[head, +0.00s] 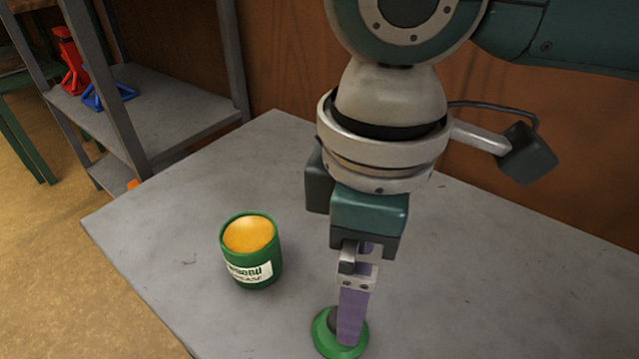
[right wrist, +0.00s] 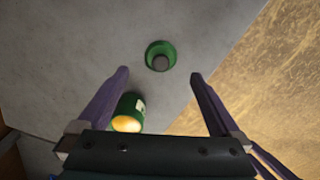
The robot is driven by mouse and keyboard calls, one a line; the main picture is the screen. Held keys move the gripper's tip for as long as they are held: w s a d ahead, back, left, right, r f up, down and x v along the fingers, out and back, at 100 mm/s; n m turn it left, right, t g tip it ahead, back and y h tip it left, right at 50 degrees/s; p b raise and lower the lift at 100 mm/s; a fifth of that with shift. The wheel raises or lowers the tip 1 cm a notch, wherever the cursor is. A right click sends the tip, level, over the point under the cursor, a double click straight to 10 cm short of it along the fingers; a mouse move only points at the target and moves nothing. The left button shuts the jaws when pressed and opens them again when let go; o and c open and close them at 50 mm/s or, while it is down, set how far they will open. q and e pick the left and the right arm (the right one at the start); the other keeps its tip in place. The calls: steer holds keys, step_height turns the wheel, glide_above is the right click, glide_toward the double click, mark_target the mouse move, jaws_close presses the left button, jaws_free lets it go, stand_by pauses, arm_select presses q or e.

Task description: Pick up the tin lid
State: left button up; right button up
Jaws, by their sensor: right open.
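The green tin lid (head: 321,340) lies on the grey table, with a dark grey knob in its middle. In the head view my right gripper (head: 350,338) points down over the lid, and its purple finger hides part of the lid and knob. In the right wrist view its two fingers (right wrist: 160,73) are spread apart with nothing between them. The lid (right wrist: 151,51) shows beyond the fingertips, roughly centred between them, knob towards me. I cannot tell whether the fingers touch the lid. My left gripper is in neither view.
An open green tin (head: 262,273) with orange-yellow grease stands on the table (head: 180,220), left of the gripper; the right wrist view shows it near one finger (right wrist: 129,108). A grey metal shelf (head: 180,110) holds red and blue stands. A wooden wall is behind. The table's front-left edge is clear.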

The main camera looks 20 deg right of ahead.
steer(key=b, duration=0.2)
glide_above(323, 330)
steer(key=d, duration=0.2)
steer(key=f, duration=0.4)
steer(key=shift+s+f, duration=0.1)
steer(key=shift+s, duration=0.3)
step_height(323, 330, down, 5)
steer(key=b, duration=0.3)
steer(key=shift+w+f, duration=0.15)
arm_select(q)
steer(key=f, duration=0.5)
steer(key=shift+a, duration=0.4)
